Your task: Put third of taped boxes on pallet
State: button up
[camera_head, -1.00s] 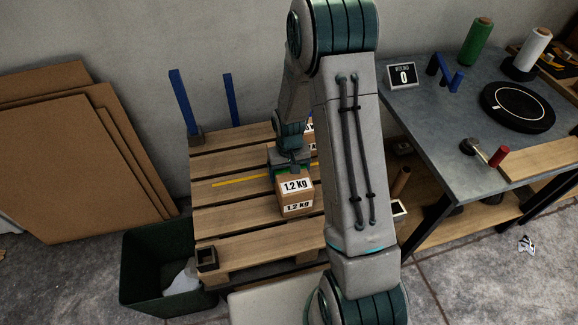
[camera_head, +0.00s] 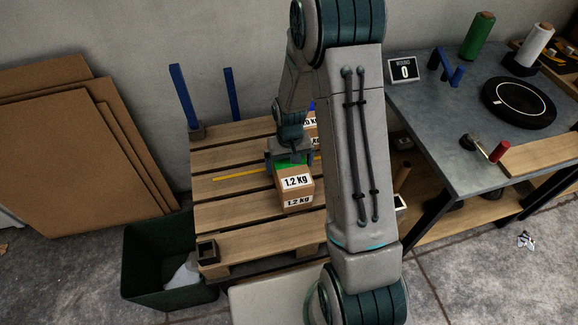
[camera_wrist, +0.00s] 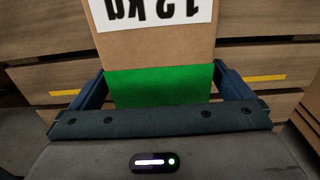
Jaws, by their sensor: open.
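A brown box (camera_head: 297,190) with "1.2 kg" labels and a green taped top rests on the wooden pallet (camera_head: 235,212). My gripper (camera_head: 289,158) is open just above this box. In the wrist view the box (camera_wrist: 155,50) shows its label and green strip between the two spread fingers of my gripper (camera_wrist: 160,85). I cannot tell whether either finger touches it. Another labelled box (camera_head: 311,122) stands farther back on the pallet, mostly hidden by my arm.
Blue posts (camera_head: 183,95) stand at the pallet's back left. A dark green bin (camera_head: 160,262) stands at its front left. Cardboard sheets (camera_head: 75,150) lean on the wall. A workbench (camera_head: 450,130) with a scale (camera_head: 518,102) and a display reading 0 (camera_head: 405,69) is at right.

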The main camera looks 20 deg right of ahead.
notch_tip(320, 180, up, 10)
jog(key=shift+f+p, duration=0.1)
jog(key=shift+p, duration=0.2)
jog(key=s+r+t, duration=0.2)
jog(key=s+r, duration=1.3)
jog(key=s, duration=0.4)
jog(key=w+f+g+p, duration=0.1)
jog(key=w+f+p, duration=0.1)
jog(key=w+f, duration=0.6)
jog(key=w+f+g+p, duration=0.15)
jog(key=w+f, duration=0.25)
jog(key=w, duration=0.7)
jog(key=shift+t, duration=0.25)
notch_tip(320, 180, down, 14)
jog(key=shift+f+p, duration=0.1)
jog(key=shift+p, duration=0.2)
jog(key=c, duration=1.7)
jog(key=shift+w, duration=0.15)
jog(key=shift+c, duration=1.1)
